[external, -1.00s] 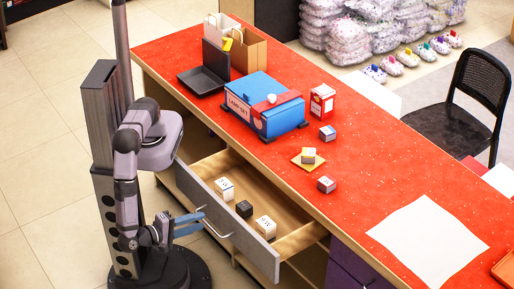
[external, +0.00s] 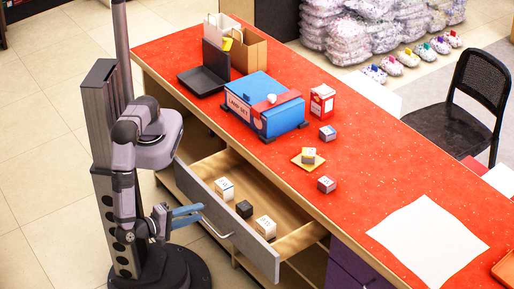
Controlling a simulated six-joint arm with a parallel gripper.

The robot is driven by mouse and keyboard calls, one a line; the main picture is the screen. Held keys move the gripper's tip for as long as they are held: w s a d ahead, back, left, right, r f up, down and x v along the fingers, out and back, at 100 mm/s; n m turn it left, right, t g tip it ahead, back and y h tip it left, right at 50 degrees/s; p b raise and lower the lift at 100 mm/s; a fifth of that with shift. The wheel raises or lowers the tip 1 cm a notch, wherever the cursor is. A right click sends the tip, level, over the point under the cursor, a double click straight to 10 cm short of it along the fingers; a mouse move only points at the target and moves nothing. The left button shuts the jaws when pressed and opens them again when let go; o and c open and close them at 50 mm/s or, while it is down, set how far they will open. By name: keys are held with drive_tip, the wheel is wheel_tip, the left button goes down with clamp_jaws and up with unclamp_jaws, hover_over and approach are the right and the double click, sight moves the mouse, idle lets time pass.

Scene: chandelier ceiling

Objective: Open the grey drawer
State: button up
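The grey drawer (external: 226,217) is pulled well out of the counter's near side, and its inside shows. Its thin metal handle (external: 217,229) is on the front panel. Inside lie a white block (external: 224,188), a black block (external: 244,208) and another white block (external: 266,227). My gripper (external: 202,213), with blue fingers, is at the left end of the handle, in front of the panel. The fingers look close together. Whether they touch the handle or have a gap between them is too small to tell.
The red counter (external: 310,215) carries a blue box (external: 263,103), a black laptop-like case (external: 205,78), a red-white carton (external: 322,100) and small blocks (external: 327,185). A purple cabinet front (external: 352,268) is right of the drawer. Floor left of my arm is clear.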

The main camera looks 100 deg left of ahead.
sight(208, 224)
wheel_tip(208, 224, down, 6)
drive_tip(key=s+d+m+p, duration=0.1)
drive_tip(key=d+m, duration=0.1)
drive_tip(key=m, duration=3.3)
drive_tip(key=shift+s+m, duration=0.2)
drive_tip(key=shift+m, duration=0.1)
drive_tip(key=shift+a, duration=0.1)
drive_tip(key=shift+p+x, duration=1.3)
drive_tip(key=shift+x, duration=2.35)
drive_tip(key=shift+f, duration=0.1)
